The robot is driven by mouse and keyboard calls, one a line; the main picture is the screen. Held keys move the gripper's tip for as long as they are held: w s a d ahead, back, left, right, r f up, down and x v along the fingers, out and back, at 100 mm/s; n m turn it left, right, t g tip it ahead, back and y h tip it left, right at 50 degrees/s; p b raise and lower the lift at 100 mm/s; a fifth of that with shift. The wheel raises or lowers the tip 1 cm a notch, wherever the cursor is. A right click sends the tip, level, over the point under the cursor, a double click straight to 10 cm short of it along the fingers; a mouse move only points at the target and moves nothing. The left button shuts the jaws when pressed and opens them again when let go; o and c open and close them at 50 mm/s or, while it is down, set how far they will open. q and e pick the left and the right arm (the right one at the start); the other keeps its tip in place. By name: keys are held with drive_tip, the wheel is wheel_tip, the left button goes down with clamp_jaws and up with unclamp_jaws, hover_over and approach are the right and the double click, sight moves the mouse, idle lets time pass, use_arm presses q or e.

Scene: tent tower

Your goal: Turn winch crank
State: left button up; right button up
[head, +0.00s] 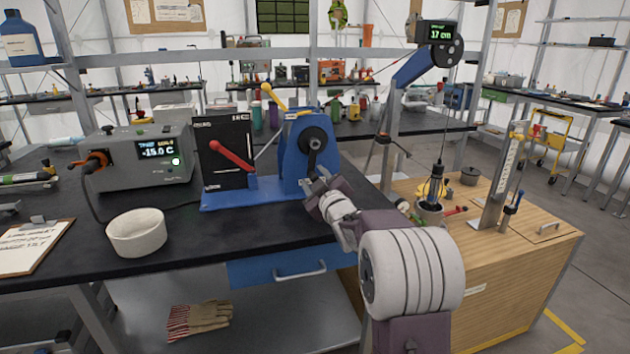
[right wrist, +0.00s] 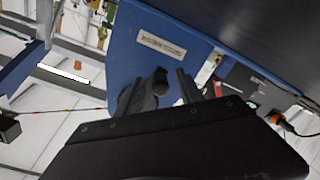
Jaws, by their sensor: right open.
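The blue winch (head: 298,150) stands on a blue base on the dark bench. Its black crank (head: 313,143) has a round hub on the front face, and its arm hangs down towards my gripper. My right gripper (head: 317,186) is open at the lower end of the crank. In the right wrist view the blue winch (right wrist: 165,42) fills the upper middle, with dark crank parts (right wrist: 135,98) close to the fingers. Whether the fingers touch the crank handle or surround it I cannot tell. My left gripper is not in view.
A black box with a red lever (head: 231,156) stands left of the winch. Farther left are a grey temperature unit (head: 140,165) and a white bowl (head: 137,232). A blue boom (head: 415,65) with a "17 cm" display (head: 438,32) rises right, its cable hanging over a wooden cabinet (head: 510,270).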

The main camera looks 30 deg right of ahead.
clamp_jaws()
idle(1.4)
